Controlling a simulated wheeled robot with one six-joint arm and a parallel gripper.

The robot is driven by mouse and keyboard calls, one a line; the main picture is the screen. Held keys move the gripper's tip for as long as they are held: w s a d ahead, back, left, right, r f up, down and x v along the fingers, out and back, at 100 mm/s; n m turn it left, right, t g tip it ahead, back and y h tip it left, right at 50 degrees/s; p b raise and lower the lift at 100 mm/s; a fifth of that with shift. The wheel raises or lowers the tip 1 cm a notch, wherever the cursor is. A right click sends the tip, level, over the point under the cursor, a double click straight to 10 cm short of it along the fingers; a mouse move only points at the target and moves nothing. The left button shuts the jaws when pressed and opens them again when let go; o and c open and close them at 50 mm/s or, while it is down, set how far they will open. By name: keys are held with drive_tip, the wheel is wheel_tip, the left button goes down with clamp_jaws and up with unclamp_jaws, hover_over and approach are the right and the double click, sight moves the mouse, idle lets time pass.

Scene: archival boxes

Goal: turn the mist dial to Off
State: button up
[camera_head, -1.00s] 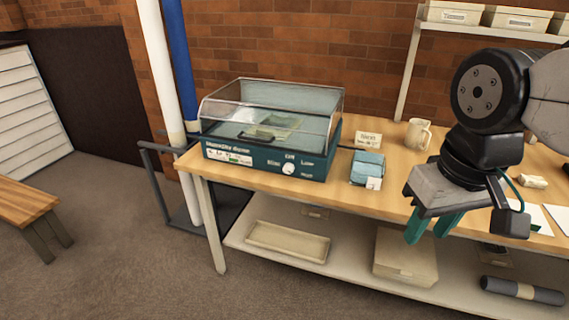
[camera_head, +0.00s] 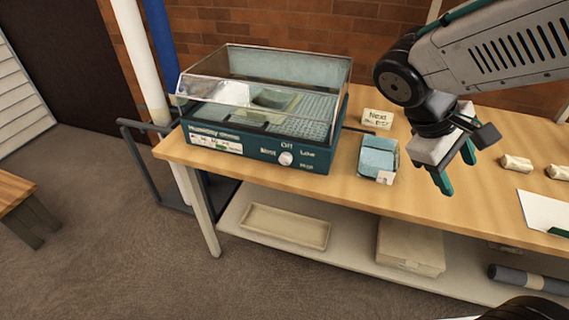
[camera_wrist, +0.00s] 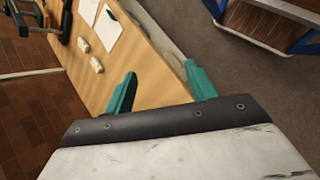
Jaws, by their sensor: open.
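The mist dial (camera_head: 286,158) is a small white round knob on the teal front panel of the humidifying chamber (camera_head: 240,150), in the head view. My gripper (camera_head: 456,172) is open and empty, with teal fingers pointing down, above the table well right of the dial. Its fingers also show in the wrist view (camera_wrist: 160,72), where the dial is not seen.
The chamber's clear cover (camera_head: 215,90) juts toward the front above the panel. A blue pack (camera_head: 378,158) and a small sign (camera_head: 377,119) stand between chamber and gripper. Small pale blocks (camera_head: 515,163) and paper (camera_head: 547,210) lie right. The wooden tabletop (camera_head: 330,190) is clear along its front edge.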

drive_tip(key=w+a+f+n+t+h, duration=0.35)
drive_tip(key=w+n+h, duration=0.2)
drive_tip(key=w, duration=0.45)
drive_tip(key=n+t+y, duration=0.7)
drive_tip(key=n+t, duration=0.8)
drive_tip(key=n, duration=0.4)
approach(284, 162)
drive_tip(key=w, duration=0.1)
drive_tip(key=shift+h, duration=0.25)
drive_tip(key=x, duration=0.7)
drive_tip(key=shift+w+d, duration=0.2)
drive_tip(key=shift+w, duration=0.05)
drive_tip(key=shift+n, duration=0.25)
drive_tip(key=c, duration=1)
